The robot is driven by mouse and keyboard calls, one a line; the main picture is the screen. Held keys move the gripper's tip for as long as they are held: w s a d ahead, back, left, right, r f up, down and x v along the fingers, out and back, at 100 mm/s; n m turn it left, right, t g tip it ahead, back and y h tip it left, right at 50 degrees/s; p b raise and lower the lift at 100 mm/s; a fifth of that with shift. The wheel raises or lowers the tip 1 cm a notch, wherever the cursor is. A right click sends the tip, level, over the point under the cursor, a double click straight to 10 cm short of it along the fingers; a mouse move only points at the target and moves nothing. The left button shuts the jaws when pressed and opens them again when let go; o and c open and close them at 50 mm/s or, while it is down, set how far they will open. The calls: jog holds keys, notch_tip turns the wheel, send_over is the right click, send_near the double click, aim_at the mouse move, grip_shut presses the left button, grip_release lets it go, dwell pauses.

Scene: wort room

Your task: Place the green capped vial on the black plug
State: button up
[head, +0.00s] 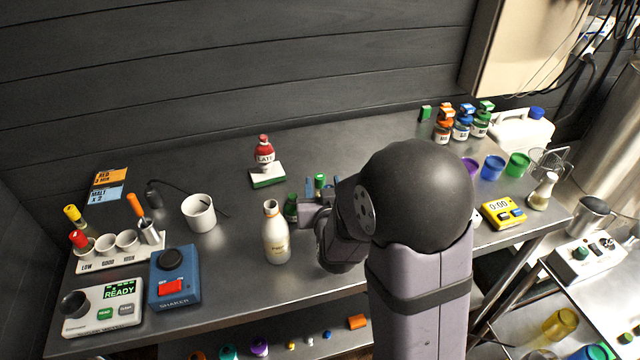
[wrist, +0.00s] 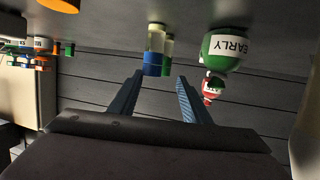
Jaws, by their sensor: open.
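The green capped vial (head: 320,181) stands on the steel bench just beyond my gripper (head: 318,192) in the head view, partly hidden by it. In the wrist view, which looks upside down, its green cap (wrist: 168,58) shows behind a blue capped vial (wrist: 154,60). My gripper (wrist: 160,78) is open, with the blue capped vial seen between its fingertips and nothing held. The black plug (head: 152,194) appears to be the small dark piece with a black cord at the left back of the bench.
A green EARLY bottle (wrist: 222,48) and a white bottle (head: 276,235) stand close left of my gripper. A red LATE bottle (head: 264,153) stands on a green-edged block behind. A white cup (head: 199,212) and blue shaker (head: 175,280) are near the plug's side.

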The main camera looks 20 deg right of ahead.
aim_at(320, 179)
jog(key=shift+w, duration=0.1)
jog(key=shift+p+x, duration=0.7)
jog(key=shift+x, duration=1.8)
jog(key=shift+a+f, duration=0.1)
jog(key=shift+a, duration=0.05)
grip_shut()
